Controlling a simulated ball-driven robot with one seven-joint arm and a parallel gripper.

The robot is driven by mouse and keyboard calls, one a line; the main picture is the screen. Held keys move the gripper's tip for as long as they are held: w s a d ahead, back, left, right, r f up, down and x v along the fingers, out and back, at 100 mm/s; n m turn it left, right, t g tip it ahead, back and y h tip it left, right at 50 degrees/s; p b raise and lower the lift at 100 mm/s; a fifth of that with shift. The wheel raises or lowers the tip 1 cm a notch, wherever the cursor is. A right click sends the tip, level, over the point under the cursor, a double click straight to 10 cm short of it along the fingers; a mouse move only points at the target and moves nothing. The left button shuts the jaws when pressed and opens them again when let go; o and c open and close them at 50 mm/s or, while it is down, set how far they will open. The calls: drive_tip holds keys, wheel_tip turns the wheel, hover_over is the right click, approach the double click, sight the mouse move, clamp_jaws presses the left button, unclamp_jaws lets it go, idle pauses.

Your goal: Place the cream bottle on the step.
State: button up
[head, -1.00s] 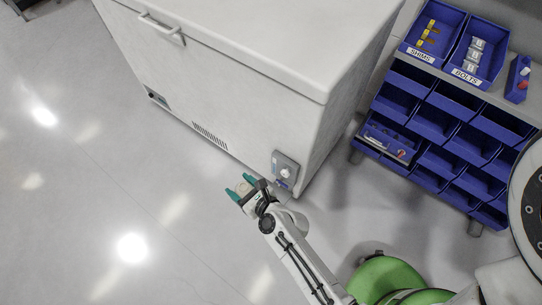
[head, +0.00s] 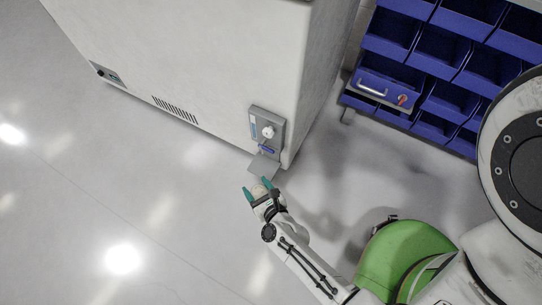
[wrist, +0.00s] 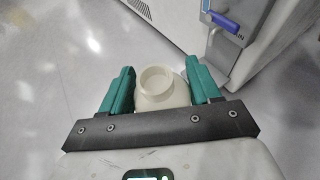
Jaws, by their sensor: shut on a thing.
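My gripper (head: 257,187) is shut on the cream bottle (head: 259,191), with one teal finger on each side of it. In the wrist view the bottle (wrist: 157,88) stands between the fingers, its round open mouth towards the camera. A small grey plate (head: 262,165), which looks like the step, juts out below the dispenser panel (head: 267,130) at the white cabinet's corner. The bottle is just in front of this plate in the head view; I cannot tell the height gap.
The panel has a white knob (head: 268,132) and a blue lever (head: 267,149), also seen in the wrist view (wrist: 225,22). The white cabinet (head: 200,60) fills the upper left. A blue bin rack (head: 430,60) stands at right. The floor left of my arm is clear.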

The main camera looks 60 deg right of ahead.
drive_tip(key=shift+m+g+h, duration=0.3)
drive_tip(key=shift+h, duration=0.1)
drive_tip(key=f, duration=0.1)
drive_tip(key=s+f+b, duration=0.1)
drive_tip(key=f+b, duration=0.1)
drive_tip(key=f, duration=0.1)
drive_tip(key=shift+s+d+f, duration=0.1)
drive_tip(key=shift+s+d, duration=0.05)
drive_tip(key=shift+d, duration=0.15)
drive_tip(key=shift+d+f, duration=0.2)
drive_tip(key=shift+w+d+f+b, duration=0.85)
drive_tip(key=shift+d+f+b, duration=0.85)
drive_tip(key=shift+d+f, duration=0.4)
drive_tip(key=shift+w+d+f+b, duration=0.8)
drive_tip(key=shift+d+f+b, duration=0.9)
drive_tip(key=shift+d+f, duration=0.4)
drive_tip(key=shift+w+d+f+b, duration=0.85)
drive_tip(key=shift+d+f+b, duration=0.85)
drive_tip(key=shift+d+f, duration=0.4)
drive_tip(key=shift+f, duration=0.1)
drive_tip(key=shift+f, duration=0.15)
drive_tip(key=o, duration=1.2)
drive_tip(key=shift+c, duration=0.2)
drive_tip(key=shift+r, duration=0.2)
